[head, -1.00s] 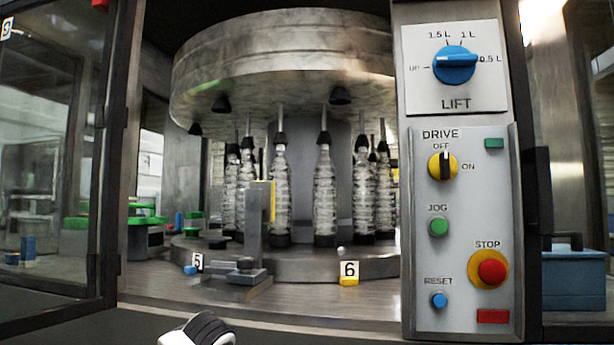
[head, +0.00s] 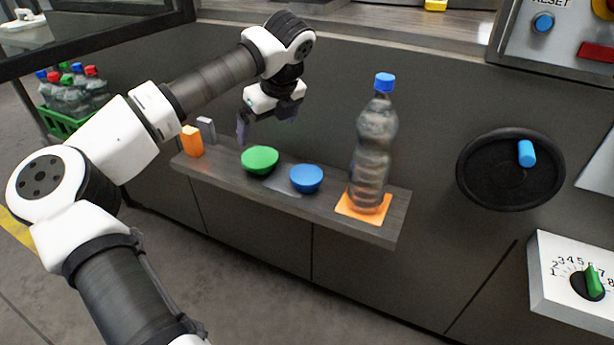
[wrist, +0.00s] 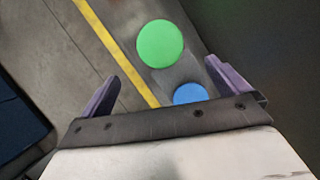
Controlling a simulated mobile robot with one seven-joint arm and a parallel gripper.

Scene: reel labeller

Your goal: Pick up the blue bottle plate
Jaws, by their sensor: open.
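The blue bottle plate (head: 306,178) is a small round blue piece on the grey shelf, right of a similar green round piece (head: 260,160). In the wrist view the blue plate (wrist: 188,94) shows at the lower edge of the jaw gap, near the right finger. Its near part is hidden by my gripper's body. The green piece (wrist: 160,44) lies beyond it. My gripper (head: 267,122) is open and empty, above the shelf and close over the green piece, up and left of the blue plate. It touches neither piece in these views.
A clear bottle with a blue cap (head: 375,145) stands on an orange pad (head: 363,208) at the shelf's right end. Orange (head: 192,141) and grey (head: 206,130) blocks stand at the left end. The machine's dark front panel is right behind the shelf (head: 330,212).

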